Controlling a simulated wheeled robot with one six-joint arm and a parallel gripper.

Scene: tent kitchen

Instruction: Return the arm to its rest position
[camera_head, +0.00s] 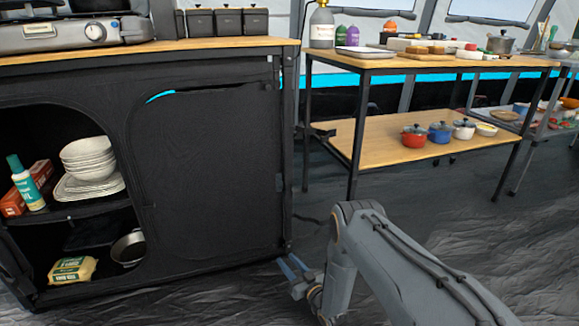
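My gripper (292,270) is low in the picture, just above the dark floor, near the bottom right corner of the black cabinet (210,170). Its two bluish fingers show as separate strips with a small gap between them, and nothing shows between them. My grey arm rises from the bottom right, bends at a raised joint and comes down toward the gripper. Part of the wrist is hidden behind the arm link.
The cabinet holds bowls (88,155), a bottle (25,183) and a yellow packet (72,269) on open shelves. A stove (75,33) stands on top. A two-level table (380,140) with several pots stands behind. Floor (480,235) right of my arm is clear.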

